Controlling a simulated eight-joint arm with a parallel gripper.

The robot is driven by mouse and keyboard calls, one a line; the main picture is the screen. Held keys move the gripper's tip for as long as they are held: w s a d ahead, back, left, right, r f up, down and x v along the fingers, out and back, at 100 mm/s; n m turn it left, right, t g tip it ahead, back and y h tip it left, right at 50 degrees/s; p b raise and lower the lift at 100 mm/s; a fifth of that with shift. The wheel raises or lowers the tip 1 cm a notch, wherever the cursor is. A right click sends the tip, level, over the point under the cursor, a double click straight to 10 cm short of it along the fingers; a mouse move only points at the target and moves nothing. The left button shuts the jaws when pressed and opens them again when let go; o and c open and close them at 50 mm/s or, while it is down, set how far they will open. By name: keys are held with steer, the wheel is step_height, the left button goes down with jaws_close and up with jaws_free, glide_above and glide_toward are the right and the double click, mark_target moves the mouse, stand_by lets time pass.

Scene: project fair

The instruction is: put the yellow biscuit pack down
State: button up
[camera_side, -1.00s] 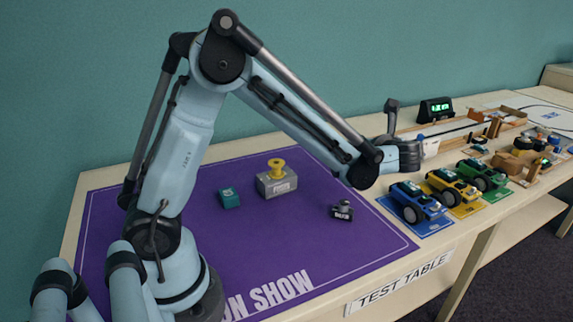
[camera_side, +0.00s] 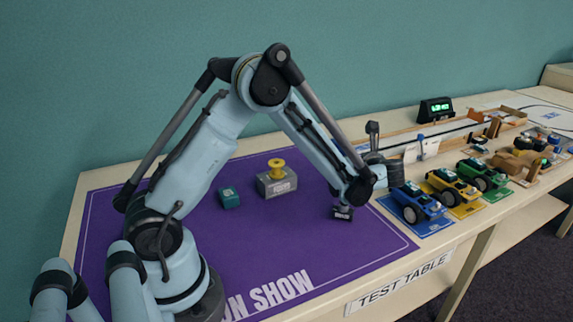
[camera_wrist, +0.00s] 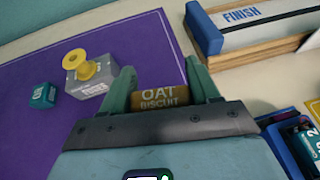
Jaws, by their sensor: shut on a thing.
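The yellow biscuit pack (camera_wrist: 160,98), brownish yellow with the words OAT BISCUIT, is between the fingers of my gripper (camera_wrist: 161,84) in the wrist view. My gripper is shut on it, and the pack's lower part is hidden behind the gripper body.
Blue (camera_side: 418,203), yellow (camera_side: 452,186) and green (camera_side: 483,174) cars stand nearby. A FINISH track (camera_wrist: 250,22) lies beyond.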

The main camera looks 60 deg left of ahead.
steer(key=x, duration=0.6)
steer(key=f+x, duration=0.1)
steer(key=x, duration=0.2)
steer(key=shift+s+d+f, duration=0.15)
steer(key=shift+s+d, duration=0.05)
steer(key=shift+s, duration=0.1)
steer(key=shift+f, duration=1.8)
steer(key=shift+f, duration=0.25)
steer(key=o, duration=1)
steer(key=shift+r, duration=0.1)
